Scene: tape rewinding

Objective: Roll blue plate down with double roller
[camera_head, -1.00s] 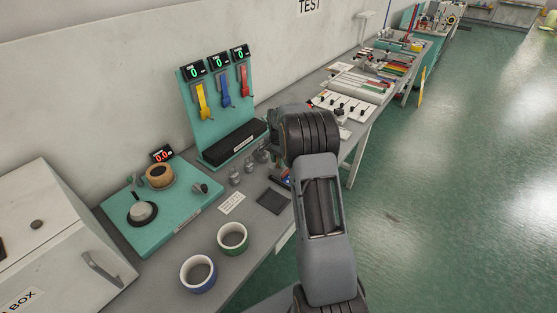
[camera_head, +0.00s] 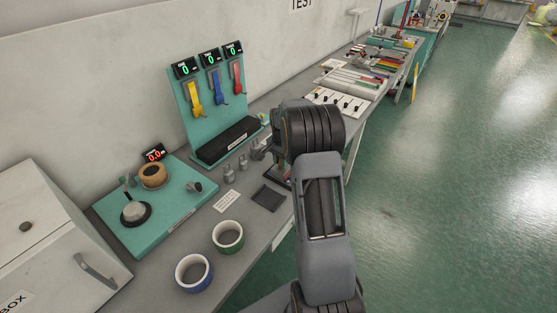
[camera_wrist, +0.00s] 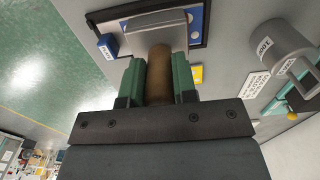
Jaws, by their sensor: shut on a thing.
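My gripper (camera_wrist: 158,72) shows in the wrist view with its two green fingers shut on a brown cylindrical handle (camera_wrist: 158,80). The handle leads to a pale grey roller head (camera_wrist: 150,24) at the top of that view; whether it has one or two rollers cannot be told. The blue plate (camera_wrist: 195,20) shows beside the roller head, inside a dark frame. The roller head overlaps the plate in the picture; contact cannot be told. In the head view my arm mostly hides the gripper, and only a part of the dark framed area shows beside it.
Open floor lies right.

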